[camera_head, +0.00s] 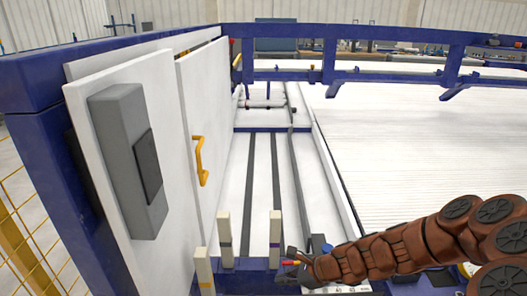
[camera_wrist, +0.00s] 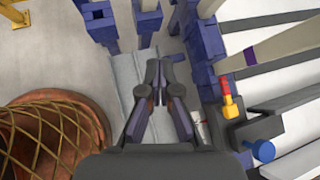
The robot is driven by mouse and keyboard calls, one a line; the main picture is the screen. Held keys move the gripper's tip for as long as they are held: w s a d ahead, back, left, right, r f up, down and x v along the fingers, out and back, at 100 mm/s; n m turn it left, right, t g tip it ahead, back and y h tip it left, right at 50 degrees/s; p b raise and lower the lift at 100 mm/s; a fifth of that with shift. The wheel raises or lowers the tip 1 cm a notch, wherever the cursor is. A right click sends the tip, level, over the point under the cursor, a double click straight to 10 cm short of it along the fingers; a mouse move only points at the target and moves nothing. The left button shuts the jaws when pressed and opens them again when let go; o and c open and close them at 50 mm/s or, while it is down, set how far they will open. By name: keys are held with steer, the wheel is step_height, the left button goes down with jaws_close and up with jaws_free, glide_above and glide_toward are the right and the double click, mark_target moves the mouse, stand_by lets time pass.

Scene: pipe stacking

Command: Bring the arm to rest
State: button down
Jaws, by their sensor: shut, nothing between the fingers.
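My gripper (camera_wrist: 158,72) shows in the wrist view with its two dark fingers together and nothing between them. It points at a grey floor strip beside blue frame parts. In the head view my brown-covered arm reaches in from the lower right, and its far end is low at the front of the blue frame. The gripper itself cannot be made out clearly there.
A red and yellow fitting (camera_wrist: 229,98) and a blue knob (camera_wrist: 263,150) are right of the fingers. Pale upright posts (camera_head: 224,234) stand close to the arm's end. A white cabinet door (camera_head: 203,130) is left; a white ribbed bed (camera_head: 430,140) lies right.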

steer(key=s+a+r+n+g+h, duration=0.1)
steer(key=s+r+n+g, duration=0.1)
steer(key=s+r+n, duration=0.4)
steer(key=s+a+r+n+g+h, duration=0.1)
steer(key=s+r+n+g, duration=0.15)
steer(key=s+n, duration=0.45)
steer(key=s+d+r+n+g+h, duration=0.1)
steer(key=s+d+r+n+h, duration=0.2)
steer(key=s+d, duration=0.5)
steer(key=s+d+r+n+g+h, duration=0.1)
steer(key=s+d+r+n+h, duration=0.25)
steer(key=s+d, duration=0.45)
step_height(320, 180, up, 14)
steer(key=s+a+t+p, duration=0.1)
steer(key=p, duration=1.2)
steer(key=shift+s+a, duration=0.15)
steer(key=shift+a, duration=0.15)
steer(key=shift+f, duration=0.1)
